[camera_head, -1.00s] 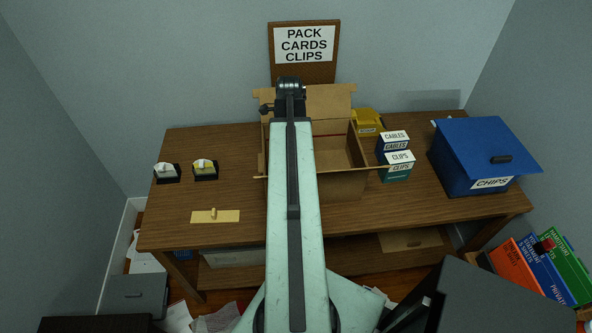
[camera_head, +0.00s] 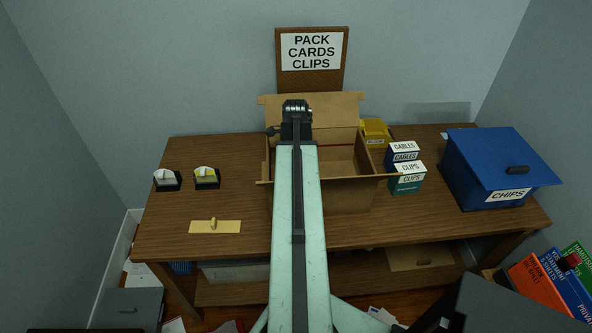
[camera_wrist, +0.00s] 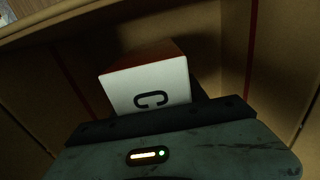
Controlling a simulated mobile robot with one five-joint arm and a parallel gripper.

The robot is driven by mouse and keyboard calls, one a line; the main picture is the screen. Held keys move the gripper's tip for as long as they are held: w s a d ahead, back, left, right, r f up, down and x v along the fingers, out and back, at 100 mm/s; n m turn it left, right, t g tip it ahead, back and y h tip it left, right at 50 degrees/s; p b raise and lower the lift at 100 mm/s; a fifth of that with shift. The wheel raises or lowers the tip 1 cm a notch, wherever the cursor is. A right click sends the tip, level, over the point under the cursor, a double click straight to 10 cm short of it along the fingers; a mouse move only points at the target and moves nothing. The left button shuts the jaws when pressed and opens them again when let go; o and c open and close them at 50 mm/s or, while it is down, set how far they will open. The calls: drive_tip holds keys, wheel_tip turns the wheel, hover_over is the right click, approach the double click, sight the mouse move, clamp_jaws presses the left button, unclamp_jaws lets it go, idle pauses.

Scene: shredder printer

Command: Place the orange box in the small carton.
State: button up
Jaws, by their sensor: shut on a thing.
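The small carton (camera_head: 345,195) stands open on the wooden table, its back flap raised. My arm reaches over it, and its end is at the carton's left part in the head view. My gripper (camera_wrist: 165,118) is shut on the orange box (camera_wrist: 148,84) in the wrist view. The box shows a white face with a black C mark and a dark orange side. Brown cardboard walls surround it, so it is within the carton. I cannot tell whether it touches the carton floor. The head view hides the box and the fingers behind the arm and carton.
Right of the carton stand a yellow container (camera_head: 375,133), a CABLES box (camera_head: 403,152), a CLIPS box (camera_head: 409,178) and a blue CHIPS bin (camera_head: 500,168). Two small card holders (camera_head: 206,177) and a tan plate (camera_head: 214,227) lie left. The table's left front is mostly clear.

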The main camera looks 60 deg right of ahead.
drive_tip(key=shift+f, duration=0.3)
drive_tip(key=o, duration=1.5)
drive_tip(key=shift+r, duration=0.1)
wheel_tip(320, 180, up, 13)
drive_tip(key=p, duration=1.3)
drive_tip(key=shift+r, duration=0.2)
drive_tip(key=shift+f, duration=0.15)
